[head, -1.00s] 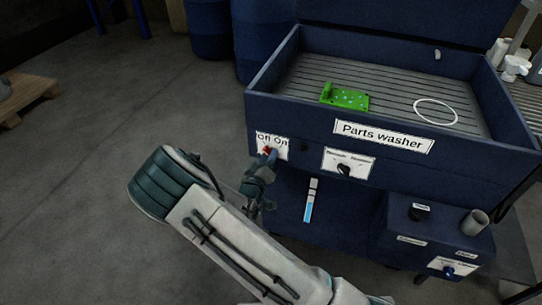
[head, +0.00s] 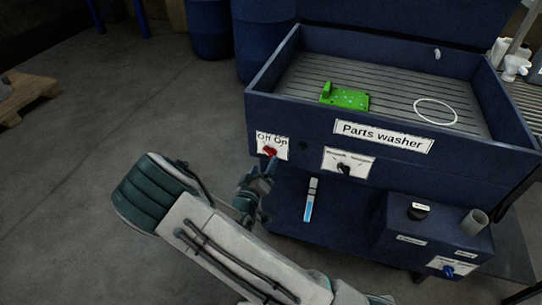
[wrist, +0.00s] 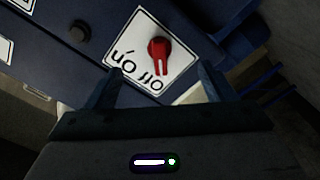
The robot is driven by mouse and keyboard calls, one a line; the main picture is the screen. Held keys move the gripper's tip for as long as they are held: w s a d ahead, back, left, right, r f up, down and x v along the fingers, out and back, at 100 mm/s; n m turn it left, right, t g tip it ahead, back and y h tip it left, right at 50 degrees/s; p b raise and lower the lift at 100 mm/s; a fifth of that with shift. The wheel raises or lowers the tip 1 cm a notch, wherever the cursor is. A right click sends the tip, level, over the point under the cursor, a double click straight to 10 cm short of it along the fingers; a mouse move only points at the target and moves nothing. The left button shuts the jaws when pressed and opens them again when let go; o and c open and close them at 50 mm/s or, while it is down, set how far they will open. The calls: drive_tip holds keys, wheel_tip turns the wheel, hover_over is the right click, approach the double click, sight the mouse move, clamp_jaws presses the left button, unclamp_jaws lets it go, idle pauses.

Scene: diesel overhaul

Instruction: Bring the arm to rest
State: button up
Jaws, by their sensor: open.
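A gap appears between the fingertips and the switch. My arm reaches in from the bottom of the head view.
The parts washer (head: 300,82) holds a green bracket (head: 345,98) and a white ring (head: 436,111) on its ribbed tray. Other controls, including a black knob (head: 344,168), sit on its front. Blue drums (head: 208,30) stand behind. The floor at left (head: 90,130) is clear.

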drive_tip(key=shift+v, duration=1.05)
drive_tip(key=s+d+r+m+g+y+p, duration=0.25)
drive_tip(key=r+g+y, duration=0.2)
drive_tip(key=r, duration=0.35)
drive_tip(key=s+d+r+m+g+y+p, duration=0.2)
drive_tip(key=r+g+y+p, duration=0.3)
drive_tip(key=r, duration=0.4)
drive_tip(key=s+d+r+g+h+p, duration=0.1)
drive_tip(key=s+d+r+g, duration=0.1)
drive_tip(key=s+d+r, duration=0.4)
drive_tip(key=s+d+r+g+h+p, duration=0.2)
drive_tip(key=s+d+r, duration=0.4)
drive_tip(key=s, duration=0.7)
drive_tip(key=shift+d+r+m+g, duration=0.25)
drive_tip(key=shift+r+m+g, duration=0.1)
drive_tip(key=shift+r, duration=0.4)
